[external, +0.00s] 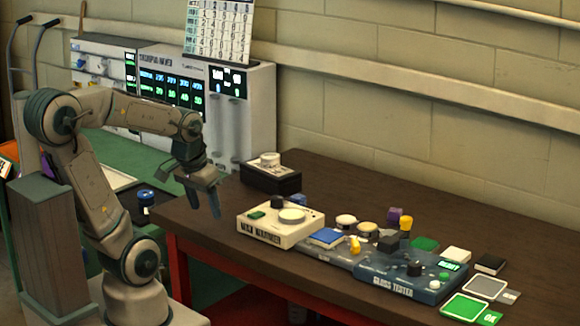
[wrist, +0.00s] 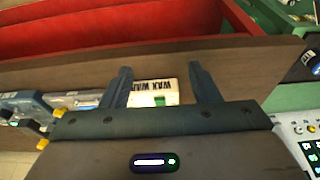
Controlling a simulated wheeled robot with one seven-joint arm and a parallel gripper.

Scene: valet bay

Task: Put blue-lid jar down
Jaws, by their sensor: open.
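The blue-lid jar (external: 146,197) is a small dark jar with a pale band and a blue top. It stands upright at the left, below and left of my gripper in the external view. In the wrist view a jar with a blue top (wrist: 313,62) shows at the right edge, partly cut off. My gripper (external: 189,196) is open and empty, above the left end of the brown table. In the wrist view its two fingers (wrist: 160,70) are wide apart with nothing between them, clear of the jar.
The brown table (external: 375,208) holds a cream wax warmer (external: 268,232), a blue gloss tester (external: 398,277), and several small pots and pads. A black box (external: 270,180) stands behind the warmer. A green surface (external: 125,150) and lit panel lie left. The table's back right is clear.

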